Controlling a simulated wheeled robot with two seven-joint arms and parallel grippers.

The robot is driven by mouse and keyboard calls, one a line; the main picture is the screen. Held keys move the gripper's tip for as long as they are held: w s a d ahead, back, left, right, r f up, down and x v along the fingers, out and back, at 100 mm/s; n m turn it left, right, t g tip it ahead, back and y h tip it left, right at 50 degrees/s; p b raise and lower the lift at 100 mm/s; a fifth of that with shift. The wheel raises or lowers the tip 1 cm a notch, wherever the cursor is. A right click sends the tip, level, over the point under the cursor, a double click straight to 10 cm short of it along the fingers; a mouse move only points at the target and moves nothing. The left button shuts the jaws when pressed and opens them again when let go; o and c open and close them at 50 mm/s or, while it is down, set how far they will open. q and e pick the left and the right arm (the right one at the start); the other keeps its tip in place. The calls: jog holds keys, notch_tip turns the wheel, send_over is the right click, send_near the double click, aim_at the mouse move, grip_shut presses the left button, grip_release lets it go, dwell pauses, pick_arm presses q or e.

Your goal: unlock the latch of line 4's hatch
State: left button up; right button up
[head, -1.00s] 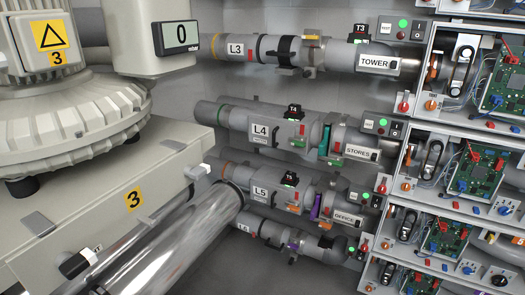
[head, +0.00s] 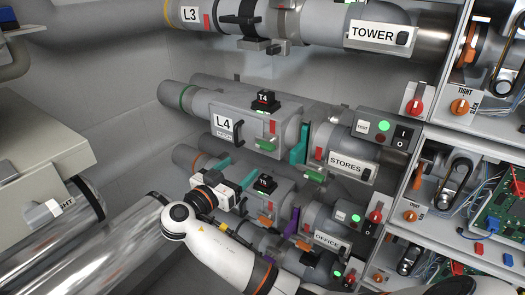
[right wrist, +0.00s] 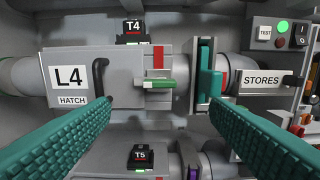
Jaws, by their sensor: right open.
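Line 4's hatch (head: 250,128) is a grey box cover on the L4 pipe, with a black handle; it also shows in the right wrist view (right wrist: 125,82). Its green latch (right wrist: 160,84) lies sideways at the hatch's right edge, below a red mark (right wrist: 158,60). The latch also shows in the head view (head: 266,145). The hatch looks closed. My right gripper (head: 239,171) is just below and in front of the hatch. Its teal fingers (right wrist: 160,103) are wide apart and empty, with the latch between and beyond them. My left gripper is out of view.
A teal gate plate (right wrist: 209,75) stands just right of the latch, before the STORES label (right wrist: 261,82). Tag block T4 (right wrist: 133,30) is above the hatch and T5 (right wrist: 141,156) below. The L5 pipe runs close under my gripper. Open electronics shelves stand at right.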

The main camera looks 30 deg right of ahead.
aim_at(263, 149)
jog(key=p+x, duration=0.2)
jog(key=x, duration=0.8)
jog(key=shift+r, duration=0.15)
jog(key=shift+x, duration=0.75)
jog(key=shift+c, duration=0.5)
jog(key=c, duration=0.9)
